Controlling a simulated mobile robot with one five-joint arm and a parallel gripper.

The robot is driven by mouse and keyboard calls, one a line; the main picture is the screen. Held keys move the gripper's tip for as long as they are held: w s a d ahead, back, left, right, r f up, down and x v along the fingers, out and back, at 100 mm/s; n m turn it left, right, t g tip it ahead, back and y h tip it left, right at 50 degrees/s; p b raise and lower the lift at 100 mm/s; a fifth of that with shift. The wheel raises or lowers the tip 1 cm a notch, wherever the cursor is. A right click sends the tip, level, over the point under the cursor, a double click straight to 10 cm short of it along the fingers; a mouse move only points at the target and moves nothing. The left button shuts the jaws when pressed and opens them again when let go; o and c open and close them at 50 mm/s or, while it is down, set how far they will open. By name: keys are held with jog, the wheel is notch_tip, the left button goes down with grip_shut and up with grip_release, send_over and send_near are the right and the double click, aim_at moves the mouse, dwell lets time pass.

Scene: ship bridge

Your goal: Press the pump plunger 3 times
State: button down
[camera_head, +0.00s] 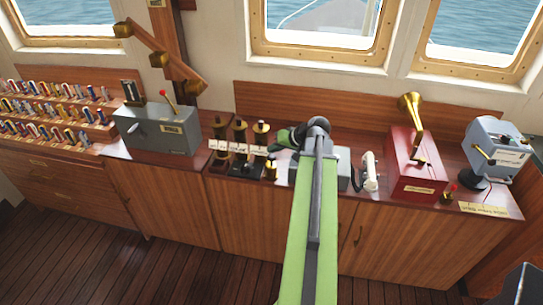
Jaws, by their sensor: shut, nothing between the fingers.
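A row of dark, brass-collared upright pieces with white labels stands on the console: a left one (220,128), a middle one (239,129) and a right one (261,131). A small brass-topped piece (270,168) stands in front of the right one. I cannot tell for sure which of these is the pump plunger. My gripper (273,147) is shut and empty, pointing left, close to the right labelled piece and above the small brass one. Whether it touches either is unclear. My green arm hides part of a grey box (343,165) behind it.
Left of the row is a grey box with a red-knobbed lever (160,130). To the right are a white handset (369,172), a red box with a brass horn (418,178) and a blue-grey device (492,145). Racks of rolled items (55,115) fill the far left.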

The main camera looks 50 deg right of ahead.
aim_at(274, 157)
jog(key=shift+r+p, duration=2.55)
jog(key=shift+r, duration=0.05)
jog(key=shift+f, duration=0.1)
